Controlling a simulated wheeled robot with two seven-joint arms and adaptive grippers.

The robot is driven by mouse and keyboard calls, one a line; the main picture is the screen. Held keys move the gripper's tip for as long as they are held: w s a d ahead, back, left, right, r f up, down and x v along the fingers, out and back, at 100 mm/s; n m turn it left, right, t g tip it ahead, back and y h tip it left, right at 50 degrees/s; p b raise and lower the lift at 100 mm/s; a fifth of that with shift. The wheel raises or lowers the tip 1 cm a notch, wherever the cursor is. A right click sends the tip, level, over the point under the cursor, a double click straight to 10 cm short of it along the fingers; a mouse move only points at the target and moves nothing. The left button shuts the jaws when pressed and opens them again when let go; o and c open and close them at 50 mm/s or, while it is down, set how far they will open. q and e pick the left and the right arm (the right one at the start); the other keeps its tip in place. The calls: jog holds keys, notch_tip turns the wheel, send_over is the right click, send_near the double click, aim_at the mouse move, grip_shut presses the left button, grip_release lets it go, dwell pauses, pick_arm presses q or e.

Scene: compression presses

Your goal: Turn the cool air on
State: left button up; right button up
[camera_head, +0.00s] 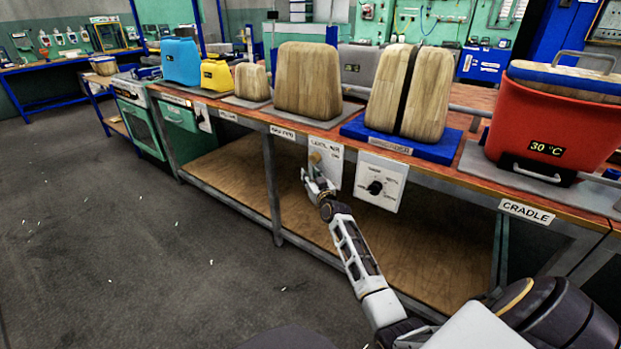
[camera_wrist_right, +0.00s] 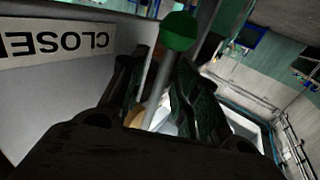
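A white panel (camera_head: 333,172) with a label I read as cool air hangs on the bench front in the head view. A tan round part (camera_head: 315,157) sits on it. My right gripper (camera_head: 315,182) is just in front of the panel's lower part. In the right wrist view, a grey rod with a green ball end (camera_wrist_right: 180,31) runs between my right gripper's fingers (camera_wrist_right: 160,90). The fingers are apart; contact with the rod is not clear. An upside-down CLOSED label (camera_wrist_right: 60,42) is at the left. My left gripper is not in view.
A second white panel with a black knob (camera_head: 375,187) is right of the cool air panel. Above, split wooden blocks stand on a blue base (camera_head: 420,147). A red container (camera_head: 540,125) showing 30 °C stands at right, above a CRADLE label.

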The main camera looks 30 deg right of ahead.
grip_shut()
dwell(0.4)
